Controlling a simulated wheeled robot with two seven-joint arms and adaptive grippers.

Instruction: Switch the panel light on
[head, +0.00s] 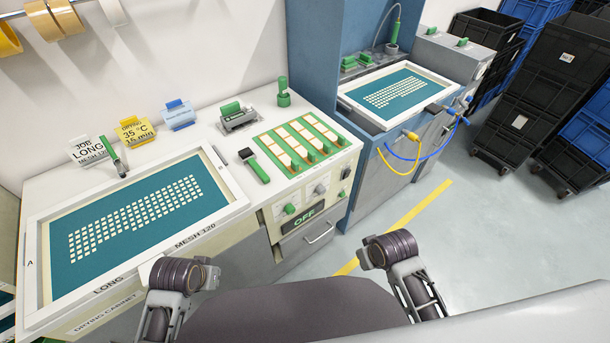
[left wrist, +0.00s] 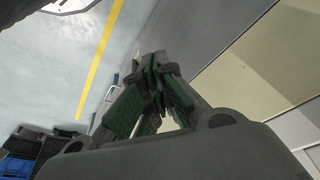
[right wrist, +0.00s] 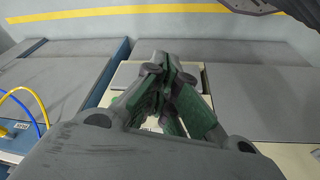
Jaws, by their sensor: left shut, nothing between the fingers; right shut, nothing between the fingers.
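The control panel (head: 318,197) is on the front of the white cabinet, with a green knob (head: 290,209), a grey knob (head: 320,189) and a dark knob (head: 345,172). Its display (head: 305,220) reads OFF in light letters on dark green. Which control is for the light I cannot tell. My left gripper shows in the left wrist view (left wrist: 158,66), shut and empty, with floor and cabinet fronts beyond. My right gripper shows in the right wrist view (right wrist: 166,66), also shut and empty. Both arms are low in front of the cabinets, apart from the panel.
A large framed screen (head: 140,225) lies on the left worktop. A drawer handle (head: 318,235) sticks out below the display. A second framed screen (head: 400,92) is in the blue station, with blue and yellow cables (head: 408,155) hanging in front. Black crates (head: 535,110) stand at right.

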